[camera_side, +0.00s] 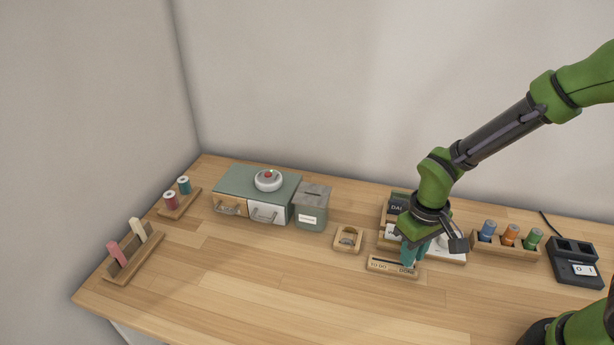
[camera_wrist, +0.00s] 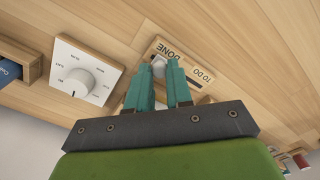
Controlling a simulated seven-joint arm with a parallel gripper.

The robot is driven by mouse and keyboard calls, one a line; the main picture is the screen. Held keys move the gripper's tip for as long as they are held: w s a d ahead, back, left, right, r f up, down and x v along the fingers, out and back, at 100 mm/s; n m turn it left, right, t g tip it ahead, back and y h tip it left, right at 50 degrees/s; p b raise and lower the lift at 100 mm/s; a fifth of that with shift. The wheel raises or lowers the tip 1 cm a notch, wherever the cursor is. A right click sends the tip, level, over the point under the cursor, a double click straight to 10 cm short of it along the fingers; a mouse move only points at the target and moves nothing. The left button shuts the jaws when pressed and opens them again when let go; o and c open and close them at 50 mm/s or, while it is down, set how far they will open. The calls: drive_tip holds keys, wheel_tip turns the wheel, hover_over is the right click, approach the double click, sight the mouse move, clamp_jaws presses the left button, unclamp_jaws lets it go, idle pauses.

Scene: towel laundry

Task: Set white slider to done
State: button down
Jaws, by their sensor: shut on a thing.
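The slider board (camera_side: 378,265) is a low wooden block near the front of the table, marked TO DO at its left and DONE at its right in the side view. In the wrist view the board (camera_wrist: 203,74) lies beyond my fingertips. The white slider knob (camera_wrist: 158,69) sits at the DONE end of the slot there. My gripper (camera_side: 408,265) has teal fingers pointing down at the DONE end. Its fingertips (camera_wrist: 165,64) are shut on the knob, partly covering it. In the side view the fingers hide the knob.
A white dial panel (camera_wrist: 75,80) stands close beside the slider board. A small wooden holder (camera_side: 348,240) is to the left. The front middle of the table is clear.

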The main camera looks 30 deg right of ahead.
drive_tip(key=c, duration=1)
unclamp_jaws()
drive_tip(key=shift+s+d, duration=0.1)
drive_tip(key=shift+d, duration=0.05)
drive_tip(key=shift+c, duration=0.2)
wheel_tip(320, 180, up, 17)
drive_tip(key=s+d+r+m+t+y, duration=0.2)
drive_tip(key=s+d+r+m+t, duration=0.2)
drive_tip(key=s+t, duration=0.3)
drive_tip(key=shift+d+r, duration=0.3)
